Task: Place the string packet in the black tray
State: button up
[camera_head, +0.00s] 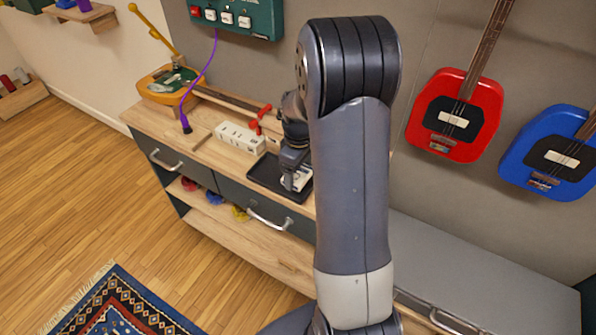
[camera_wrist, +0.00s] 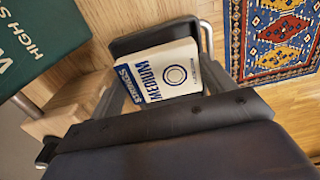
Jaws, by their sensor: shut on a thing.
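The string packet (camera_wrist: 158,72) is white with blue lettering reading "STRINGS" and "MEDIUM". My gripper (camera_wrist: 163,84) is shut on it, with a finger along either side. In the head view my gripper (camera_head: 292,182) reaches down over the black tray (camera_head: 266,172), and part of the packet (camera_head: 302,180) shows white beside the fingers. The packet is over the tray; whether it touches the tray floor I cannot tell. The tray also shows in the wrist view (camera_wrist: 150,38), behind the packet. My arm hides the tray's surroundings to the right.
The tray sits on the wooden workbench (camera_head: 150,118) near its front edge. A white power strip (camera_head: 240,138), a red tool (camera_head: 262,118) and a yellow guitar body (camera_head: 168,84) are close behind and left. A purple cable (camera_head: 203,78) hangs down. Guitars hang on the right wall.

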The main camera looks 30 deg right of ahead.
jog(key=shift+f, duration=0.55)
jog(key=shift+f, duration=0.1)
jog(key=shift+f+b, duration=0.4)
jog(key=shift+f, duration=0.1)
